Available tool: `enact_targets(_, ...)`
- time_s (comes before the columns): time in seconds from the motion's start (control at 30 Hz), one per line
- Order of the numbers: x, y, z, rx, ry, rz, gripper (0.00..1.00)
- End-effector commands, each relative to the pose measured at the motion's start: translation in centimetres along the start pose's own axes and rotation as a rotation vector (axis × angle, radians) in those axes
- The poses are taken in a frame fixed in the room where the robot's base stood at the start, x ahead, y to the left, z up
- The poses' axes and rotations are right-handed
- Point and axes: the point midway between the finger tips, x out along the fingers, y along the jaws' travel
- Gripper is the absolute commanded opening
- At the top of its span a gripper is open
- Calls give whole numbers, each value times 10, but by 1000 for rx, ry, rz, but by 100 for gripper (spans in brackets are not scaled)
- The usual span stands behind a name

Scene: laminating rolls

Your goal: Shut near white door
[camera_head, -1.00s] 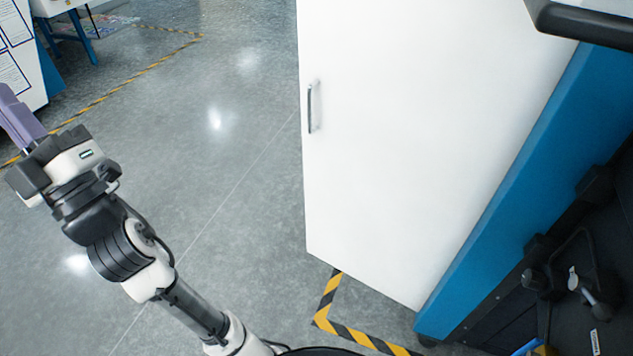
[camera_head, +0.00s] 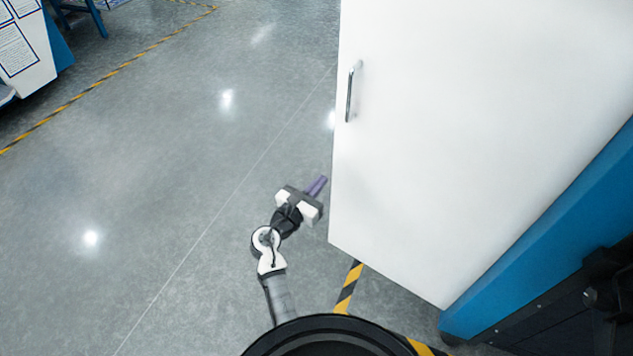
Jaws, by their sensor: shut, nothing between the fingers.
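The white door (camera_head: 450,130) stands open, swung out from the blue cabinet frame (camera_head: 540,240) on the right. Its metal handle (camera_head: 353,91) is near its free left edge. My gripper (camera_head: 319,184) is shut and empty, its purple fingers pointing up and right. It is just left of the door's free edge, lower than the handle in the picture. I cannot tell whether the fingertips touch the door; a narrow gap seems to show.
Grey floor (camera_head: 170,190) is clear on the left. Yellow-black tape (camera_head: 349,288) marks the floor below the door. A white panel with printed sheets (camera_head: 30,60) stands at the upper left. The dark cabinet interior (camera_head: 570,320) is at the lower right.

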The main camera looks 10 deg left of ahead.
Motion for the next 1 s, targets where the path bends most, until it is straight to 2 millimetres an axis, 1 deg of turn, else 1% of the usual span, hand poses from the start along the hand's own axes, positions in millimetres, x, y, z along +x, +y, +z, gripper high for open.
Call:
enact_targets(0.03, 13, -1, 3, 1, -1, -5, 0)
enact_targets(0.2, 50, 0, 3, 4, -1, -3, 0)
enact_targets(0.4, 85, 0, 3, 4, 0, 0, 0)
enact_targets(0.5, 96, 0, 2, 4, 0, 0, 0)
enact_targets(0.7, 105, 1, 1, 6, 0, 2, 0)
enact_targets(1.0, 105, 1, 1, 6, 0, 2, 0)
